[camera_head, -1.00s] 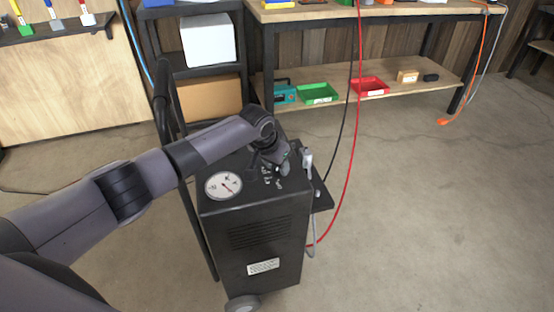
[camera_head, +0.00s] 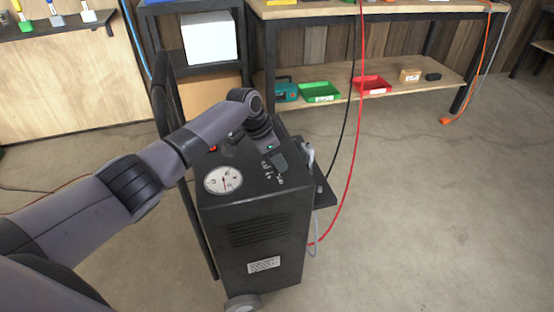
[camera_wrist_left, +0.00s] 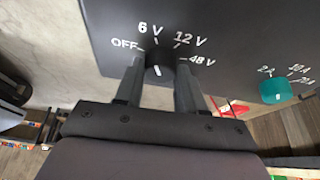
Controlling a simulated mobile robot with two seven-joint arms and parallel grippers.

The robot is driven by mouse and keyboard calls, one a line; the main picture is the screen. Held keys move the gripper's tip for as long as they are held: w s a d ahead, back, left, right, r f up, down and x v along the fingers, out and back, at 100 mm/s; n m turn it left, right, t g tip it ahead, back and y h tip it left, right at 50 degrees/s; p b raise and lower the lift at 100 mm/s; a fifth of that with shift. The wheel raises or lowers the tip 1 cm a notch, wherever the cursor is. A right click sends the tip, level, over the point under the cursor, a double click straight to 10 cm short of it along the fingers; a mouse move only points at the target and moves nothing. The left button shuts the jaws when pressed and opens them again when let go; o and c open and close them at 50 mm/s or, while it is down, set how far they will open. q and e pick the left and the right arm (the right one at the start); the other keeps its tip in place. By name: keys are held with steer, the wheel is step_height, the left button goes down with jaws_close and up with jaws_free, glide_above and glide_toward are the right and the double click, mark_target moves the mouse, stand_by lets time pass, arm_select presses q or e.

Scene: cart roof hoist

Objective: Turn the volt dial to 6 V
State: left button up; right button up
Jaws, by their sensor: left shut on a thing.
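The black volt dial (camera_wrist_left: 157,60) sits on the dark top panel of the cart (camera_head: 250,225). White labels OFF, 6 V, 12 V and 48 V fan around it in the left wrist view. My left gripper (camera_wrist_left: 160,78) is shut on the dial, one finger on each side. It also shows in the head view (camera_head: 275,165), over the cart's top, where it hides the dial. I cannot clearly tell which label the dial points to. My right gripper is in neither view.
A teal knob (camera_wrist_left: 275,90) with ampere labels sits beside the volt dial. A round white gauge (camera_head: 223,180) is on the cart's top. A red hose (camera_head: 353,150) hangs at the cart's right. A workbench (camera_head: 390,10) stands behind; the floor at right is clear.

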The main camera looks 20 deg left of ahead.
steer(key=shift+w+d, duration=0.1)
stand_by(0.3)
arm_select(q)
steer(key=o, duration=1)
steer(key=p+v, duration=0.2)
steer(key=p, duration=0.1)
steer(key=shift+r, duration=0.3)
steer(key=p+v, duration=0.3)
steer(key=p, duration=0.2)
steer(key=shift+a+r, duration=0.1)
steer(key=shift+r, duration=0.2)
steer(key=shift+s+a+r+p, duration=0.2)
steer(key=shift+r+p, duration=0.25)
steer(key=shift+p, duration=0.2)
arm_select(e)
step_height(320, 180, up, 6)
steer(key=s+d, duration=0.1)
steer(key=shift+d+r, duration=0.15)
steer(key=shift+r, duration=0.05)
arm_select(q)
steer(key=shift+s+f, duration=0.1)
